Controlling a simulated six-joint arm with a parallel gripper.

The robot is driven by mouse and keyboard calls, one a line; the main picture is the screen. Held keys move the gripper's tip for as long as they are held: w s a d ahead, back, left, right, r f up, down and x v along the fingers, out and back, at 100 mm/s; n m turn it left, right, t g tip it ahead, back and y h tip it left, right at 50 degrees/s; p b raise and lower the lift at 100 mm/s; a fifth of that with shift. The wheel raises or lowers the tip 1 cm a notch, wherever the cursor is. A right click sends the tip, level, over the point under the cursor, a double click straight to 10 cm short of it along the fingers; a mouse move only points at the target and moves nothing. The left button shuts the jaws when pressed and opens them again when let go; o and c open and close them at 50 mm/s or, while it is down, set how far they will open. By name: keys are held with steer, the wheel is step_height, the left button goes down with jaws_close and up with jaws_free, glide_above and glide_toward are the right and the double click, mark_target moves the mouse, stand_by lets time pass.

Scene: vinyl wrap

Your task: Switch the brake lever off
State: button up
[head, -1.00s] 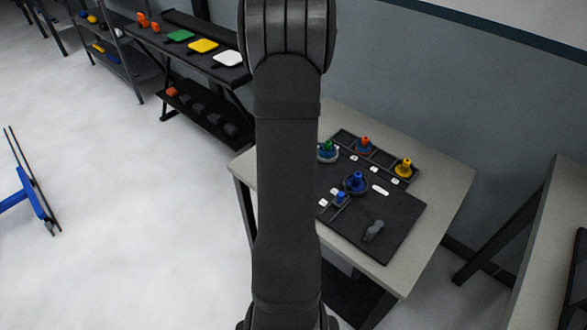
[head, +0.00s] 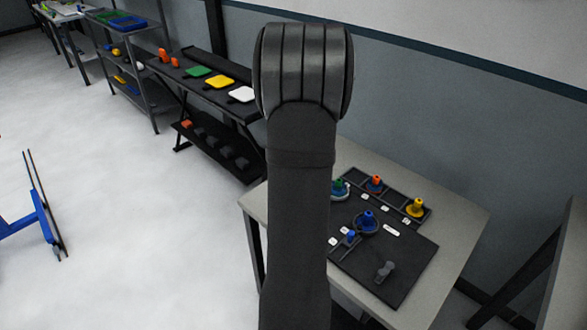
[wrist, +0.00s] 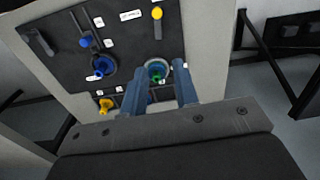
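A grey lever (head: 385,270) stands on the black panel (head: 400,290) on the table, near its front right corner. It also shows at the upper left of the wrist view (wrist: 38,42). The labels are too small to read, so I cannot confirm it is the brake lever. My gripper (wrist: 157,82) is in the wrist view with its two blue-grey fingers apart. Between the fingertips in the picture is a green knob (wrist: 157,72); I cannot tell any contact. The grey lever is well away from the fingers. The head view hides my gripper.
A yellow-topped control (wrist: 157,13) shows in the wrist view. A shelf with coloured plates (head: 218,82) stands at the back.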

steer(key=shift+a+f+n, duration=0.15)
steer(key=shift+f+n, duration=0.25)
steer(key=shift+f, duration=0.05)
steer(key=c, duration=0.3)
steer(key=a+f+n, duration=0.1)
steer(key=f+n, duration=0.2)
steer(key=a+f+n+t+y, duration=0.1)
steer(key=f+n, duration=0.2)
steer(key=n, duration=0.1)
steer(key=a+f+n+t+y, duration=0.1)
steer(key=f+n, duration=0.1)
steer(key=n, duration=0.2)
steer(key=shift+w+f, duration=0.2)
steer(key=shift+f, duration=0.2)
jaws_close()
steer(key=shift+s+a+f+n+t, duration=0.1)
steer(key=shift+f+n+t, duration=0.1)
steer(key=shift+f+n, duration=0.6)
steer(key=shift+f+n+t, duration=0.2)
steer(key=shift+f+n, duration=0.15)
steer(key=shift+n, duration=0.75)
